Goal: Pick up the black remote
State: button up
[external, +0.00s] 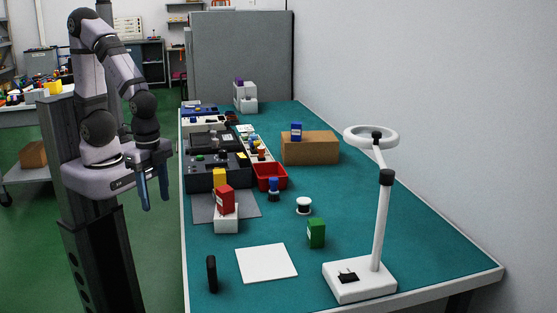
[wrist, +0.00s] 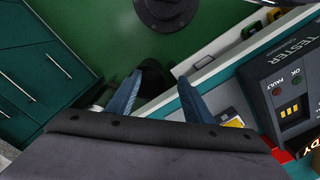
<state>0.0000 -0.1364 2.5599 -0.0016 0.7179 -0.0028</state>
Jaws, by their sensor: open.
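A small black upright object (external: 211,273), which looks like the black remote, stands on the teal table near its front left edge in the external view. It does not show in the wrist view. My gripper (external: 155,206) hangs off the table's left side, fingers pointing down, well above and behind the remote. Its two blue fingers are apart and nothing is between them; they also show in the wrist view (wrist: 160,76), over the green floor and the table's edge.
A white square sheet (external: 266,263) lies right of the remote. A magnifier lamp (external: 360,284), a green box (external: 316,233) and a red box on a white one (external: 226,218) stand nearby. Tester units (external: 217,172) line the left edge, also in the wrist view (wrist: 290,85).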

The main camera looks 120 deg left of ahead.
jog(key=shift+c, duration=0.3)
jog(key=shift+c, duration=0.9)
